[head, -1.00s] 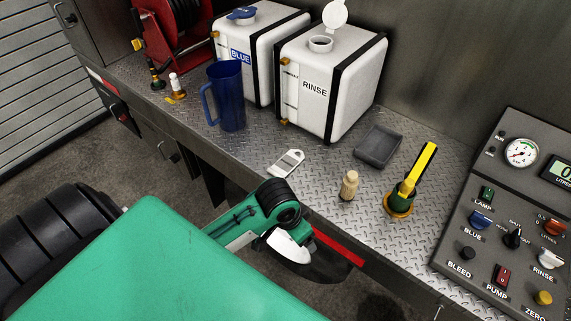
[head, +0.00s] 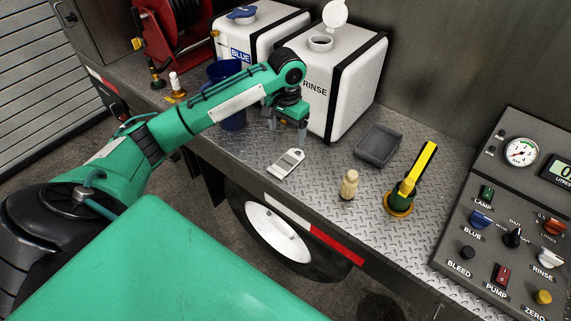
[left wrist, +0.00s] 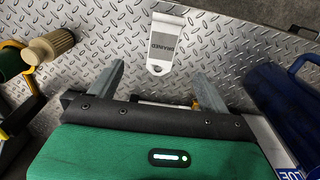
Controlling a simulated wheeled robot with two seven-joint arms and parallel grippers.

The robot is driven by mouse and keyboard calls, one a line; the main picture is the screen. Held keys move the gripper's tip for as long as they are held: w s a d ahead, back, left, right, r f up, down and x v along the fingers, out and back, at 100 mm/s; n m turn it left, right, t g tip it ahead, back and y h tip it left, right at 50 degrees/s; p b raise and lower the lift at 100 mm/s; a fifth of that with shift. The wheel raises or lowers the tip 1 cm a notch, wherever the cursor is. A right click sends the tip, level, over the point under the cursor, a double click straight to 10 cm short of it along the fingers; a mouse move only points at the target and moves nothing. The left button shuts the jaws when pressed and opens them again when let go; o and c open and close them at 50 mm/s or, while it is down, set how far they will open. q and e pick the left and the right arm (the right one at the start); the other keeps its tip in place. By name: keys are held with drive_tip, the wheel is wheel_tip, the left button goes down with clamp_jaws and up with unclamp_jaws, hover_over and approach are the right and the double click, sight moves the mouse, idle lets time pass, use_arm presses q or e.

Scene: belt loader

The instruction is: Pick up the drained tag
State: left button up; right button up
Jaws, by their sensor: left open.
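The drained tag (head: 287,164) is a flat white and grey tag lying on the diamond-plate deck, in front of the RINSE tank. It also shows in the left wrist view (left wrist: 163,43), where its grey panel reads "DRAINED". My left gripper (head: 288,137) is open and empty above the deck, just behind the tag in the head view. In the left wrist view its two fingers (left wrist: 160,78) stand apart, with the tag beyond their tips. The tag is fully visible and untouched. My right gripper is not in view.
The RINSE tank (head: 345,85) stands close behind my gripper. A blue jug (head: 232,122) is partly hidden by my left arm. A tan brush-like piece (head: 349,186), a yellow-and-green fitting (head: 400,200) and a grey tray (head: 378,146) stand to the right, before a control panel (head: 505,210).

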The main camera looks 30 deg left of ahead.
use_arm(q)
drive_tip(key=p, duration=0.2)
hover_over(286, 163)
drive_tip(key=s, duration=0.1)
drive_tip(key=f, duration=0.8)
drive_tip(key=shift+d, duration=0.4)
drive_tip(key=shift+w+a+f, duration=0.1)
drive_tip(key=shift+f, duration=0.3)
drive_tip(key=f, duration=0.1)
drive_tip(key=f+p, duration=0.1)
drive_tip(key=f, duration=0.1)
drive_tip(key=f+p, duration=0.1)
drive_tip(key=shift+w+a+f, duration=0.25)
drive_tip(key=shift+w+f, duration=0.05)
drive_tip(key=c, duration=1.1)
